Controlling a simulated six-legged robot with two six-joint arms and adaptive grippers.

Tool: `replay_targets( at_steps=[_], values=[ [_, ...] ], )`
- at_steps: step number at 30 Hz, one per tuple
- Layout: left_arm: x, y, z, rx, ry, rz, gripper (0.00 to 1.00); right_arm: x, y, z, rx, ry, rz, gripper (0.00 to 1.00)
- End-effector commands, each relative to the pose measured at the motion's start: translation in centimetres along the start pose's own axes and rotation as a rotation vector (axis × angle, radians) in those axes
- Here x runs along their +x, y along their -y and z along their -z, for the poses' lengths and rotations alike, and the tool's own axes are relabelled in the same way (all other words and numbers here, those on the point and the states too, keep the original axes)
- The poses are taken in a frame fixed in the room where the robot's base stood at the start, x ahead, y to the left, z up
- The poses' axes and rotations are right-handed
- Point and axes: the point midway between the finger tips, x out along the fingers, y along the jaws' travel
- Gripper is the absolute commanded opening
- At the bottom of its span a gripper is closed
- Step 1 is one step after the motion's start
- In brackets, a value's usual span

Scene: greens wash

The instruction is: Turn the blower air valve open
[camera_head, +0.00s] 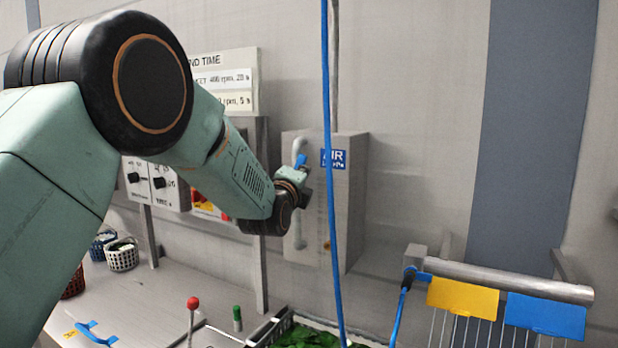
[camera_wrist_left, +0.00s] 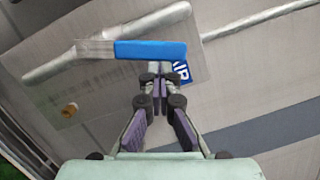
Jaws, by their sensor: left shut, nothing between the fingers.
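The air valve's blue lever (camera_head: 301,161) shows in the head view beside the blue AIR sign (camera_head: 334,159) on a grey wall box, mostly hidden by my left gripper (camera_head: 300,174). In the left wrist view, the blue lever (camera_wrist_left: 150,50) lies across the picture, its metal end at the left, at a slant to the pale pipe (camera_wrist_left: 52,67). My left gripper (camera_wrist_left: 158,78) is shut and empty. Its fingertips are just below the lever's blue grip; I cannot tell whether they touch it. My right gripper is not in view.
A blue hose (camera_head: 330,190) hangs in front of the wall box (camera_head: 352,200). A panel with black knobs (camera_head: 158,183) is left of it. Below are a red-knobbed lever (camera_head: 193,303), a crate of greens (camera_head: 305,335) and a rail with yellow (camera_head: 462,297) and blue tags.

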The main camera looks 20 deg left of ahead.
Motion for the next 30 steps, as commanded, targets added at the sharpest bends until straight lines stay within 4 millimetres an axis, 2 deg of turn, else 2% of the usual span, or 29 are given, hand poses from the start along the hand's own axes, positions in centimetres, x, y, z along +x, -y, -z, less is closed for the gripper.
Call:
replay_targets(
  at_steps=[7, 30],
  values=[
    [0.4, 0.6, -1.5, -0.156, 0.001, -0.036, 0.0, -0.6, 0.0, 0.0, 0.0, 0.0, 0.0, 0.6],
    [0.7, 0.9, -2.2, -0.147, 0.0, -0.031, 0.0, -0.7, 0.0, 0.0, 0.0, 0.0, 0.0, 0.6]
  ],
)
